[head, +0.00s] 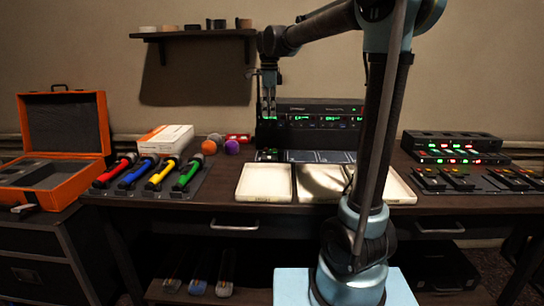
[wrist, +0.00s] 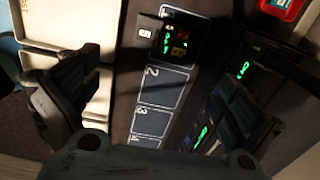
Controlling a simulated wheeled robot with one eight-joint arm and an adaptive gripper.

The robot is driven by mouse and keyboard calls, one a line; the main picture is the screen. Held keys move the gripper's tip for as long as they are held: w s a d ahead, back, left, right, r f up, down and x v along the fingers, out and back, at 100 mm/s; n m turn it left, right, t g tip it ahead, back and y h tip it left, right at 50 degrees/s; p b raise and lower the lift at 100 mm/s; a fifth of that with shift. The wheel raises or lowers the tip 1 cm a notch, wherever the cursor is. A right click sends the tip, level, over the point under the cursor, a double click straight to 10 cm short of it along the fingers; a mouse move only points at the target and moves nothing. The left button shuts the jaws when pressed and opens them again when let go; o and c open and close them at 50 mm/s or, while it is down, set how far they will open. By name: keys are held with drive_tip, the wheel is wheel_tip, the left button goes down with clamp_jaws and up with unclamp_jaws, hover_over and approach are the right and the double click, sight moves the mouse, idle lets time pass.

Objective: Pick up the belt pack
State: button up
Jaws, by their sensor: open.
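A small black pack with a lit green display and a "5" label (wrist: 178,44) sits at the top of a strip of numbered squares in the wrist view; it seems to be the belt pack. In the head view a small dark item (head: 268,155) at the left end of the strip (head: 318,156) appears to be the same pack. My gripper (head: 268,113) points down above that end of the strip. In the wrist view my gripper (wrist: 155,105) has its fingers wide apart, with nothing between them; the pack is beyond the fingertips.
A rack with green displays (head: 318,108) stands behind the strip. Cream trays (head: 264,183) lie in front. Colored microphones (head: 150,176), a white box (head: 165,140) and an orange case (head: 88,170) are to the left. Several dark packs (head: 455,180) lie at the right.

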hover_over(267, 151)
drive_tip(key=s+d, duration=0.1)
drive_tip(key=s, duration=0.2)
drive_tip(key=f, duration=1.1)
drive_tip(key=shift+w+f, duration=0.25)
drive_tip(key=shift+f, duration=0.15)
drive_tip(key=shift+s+a+f, duration=0.1)
drive_tip(key=shift+a+f, duration=0.1)
drive_tip(key=shift+f, duration=1.2)
drive_tip(key=shift+s+a+f, duration=0.1)
drive_tip(key=shift+a+f, duration=0.05)
drive_tip(key=shift+f, duration=1.2)
drive_tip(key=shift+c, duration=0.6)
drive_tip(key=c, duration=0.8)
drive_tip(key=shift+r, duration=0.1)
